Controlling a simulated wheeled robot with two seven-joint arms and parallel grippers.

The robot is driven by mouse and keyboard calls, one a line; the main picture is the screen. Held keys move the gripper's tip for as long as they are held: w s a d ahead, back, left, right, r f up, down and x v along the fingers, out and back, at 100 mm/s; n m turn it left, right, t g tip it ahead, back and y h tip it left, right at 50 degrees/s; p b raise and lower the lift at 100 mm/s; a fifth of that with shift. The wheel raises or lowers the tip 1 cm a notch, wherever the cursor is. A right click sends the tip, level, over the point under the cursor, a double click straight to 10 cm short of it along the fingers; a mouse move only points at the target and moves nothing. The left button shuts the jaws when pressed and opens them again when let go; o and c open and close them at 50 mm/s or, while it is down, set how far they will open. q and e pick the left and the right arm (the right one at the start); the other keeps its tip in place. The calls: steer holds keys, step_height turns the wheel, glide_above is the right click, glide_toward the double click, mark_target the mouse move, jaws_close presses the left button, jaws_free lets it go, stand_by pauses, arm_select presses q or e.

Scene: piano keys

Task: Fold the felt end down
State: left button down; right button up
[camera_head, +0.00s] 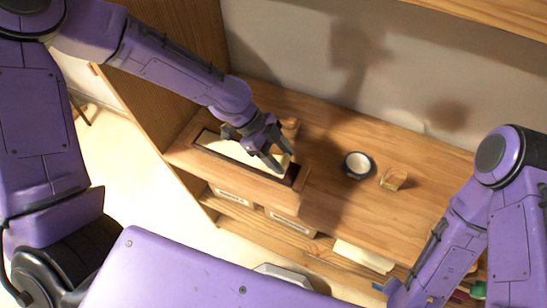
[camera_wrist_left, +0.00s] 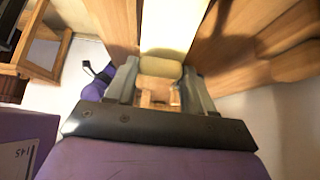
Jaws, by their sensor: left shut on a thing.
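A long cream strip, which I take to be the felt (camera_head: 228,147), lies in a dark recess in the wooden case (camera_head: 205,161) at the left end of the bench. My left gripper (camera_head: 272,163) is over the right end of this strip, shut on it, fingers pointing down. The fingers partly hide that end. In the left wrist view the pale strip (camera_wrist_left: 172,25) runs from the top edge toward my left gripper (camera_wrist_left: 160,88). A tan rounded piece (camera_wrist_left: 160,68) and some wood show between the fingers. My right forearm shows at the right; its gripper is out of frame.
A dark-rimmed white bowl (camera_head: 358,164) and a small yellowish clear container (camera_head: 393,179) stand on the wooden bench (camera_head: 335,205). A small round wooden thing (camera_head: 290,127) is just behind my left gripper. A pale sheet (camera_head: 362,256) lies lower at the front. The bench's middle is clear.

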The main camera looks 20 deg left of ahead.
arm_select(q)
steer(key=shift+a+r+h, duration=0.15)
steer(key=shift+a+h, duration=0.1)
steer(key=shift+h, duration=0.15)
steer(key=shift+c, duration=2)
jaws_free()
steer(key=b+v, duration=0.1)
steer(key=v, duration=0.9)
steer(key=shift+a+r, duration=0.15)
steer(key=shift+r, duration=0.1)
